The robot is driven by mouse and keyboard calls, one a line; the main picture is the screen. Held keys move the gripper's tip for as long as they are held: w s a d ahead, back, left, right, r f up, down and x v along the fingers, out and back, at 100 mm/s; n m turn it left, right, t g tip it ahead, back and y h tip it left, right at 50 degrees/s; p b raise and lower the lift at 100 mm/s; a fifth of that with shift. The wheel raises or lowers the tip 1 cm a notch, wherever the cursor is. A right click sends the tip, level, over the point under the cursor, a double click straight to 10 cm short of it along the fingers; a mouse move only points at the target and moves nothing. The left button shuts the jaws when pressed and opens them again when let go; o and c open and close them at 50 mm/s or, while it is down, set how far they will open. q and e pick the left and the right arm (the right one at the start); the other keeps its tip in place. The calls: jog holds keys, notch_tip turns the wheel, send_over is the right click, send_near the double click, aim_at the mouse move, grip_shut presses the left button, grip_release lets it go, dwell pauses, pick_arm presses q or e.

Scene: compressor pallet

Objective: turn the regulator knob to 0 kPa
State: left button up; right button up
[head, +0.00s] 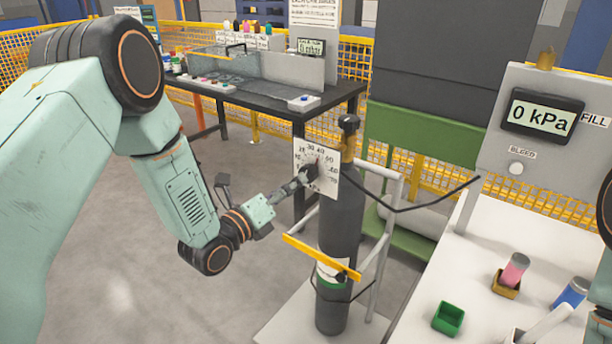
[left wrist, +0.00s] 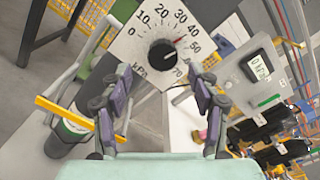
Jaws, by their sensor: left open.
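The regulator dial plate (head: 330,180) is white with black numbers and stands at the top of a dark gas cylinder (head: 338,235). In the left wrist view the plate (left wrist: 124,45) shows a scale from 0 to 70 kPa. The round black knob (left wrist: 162,53) sits at its centre, with a red mark pointing up and right, at about 40. My left gripper (head: 308,174) is in front of the plate and hides the knob in the head view. In the left wrist view its fingers (left wrist: 160,88) are spread wide and empty, below the knob in the picture. My right gripper is not in view.
The cylinder stands on a trolley with a yellow bar (head: 318,255); a dark hose (head: 405,208) runs right. A panel display (head: 541,117) reads 0 kPa. The white table (head: 470,270) holds a green bin (head: 448,318). A dark workbench (head: 345,90) stands behind.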

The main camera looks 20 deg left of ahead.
aim_at(307, 175)
pick_arm(q)
jog(key=x, duration=0.6)
jog(key=shift+w+d, duration=0.15)
jog(key=shift+w, duration=0.1)
jog(key=shift+d+r, duration=0.1)
jog(key=shift+d, duration=0.05)
jog(key=shift+c, duration=0.4)
jog(key=c, duration=1.1)
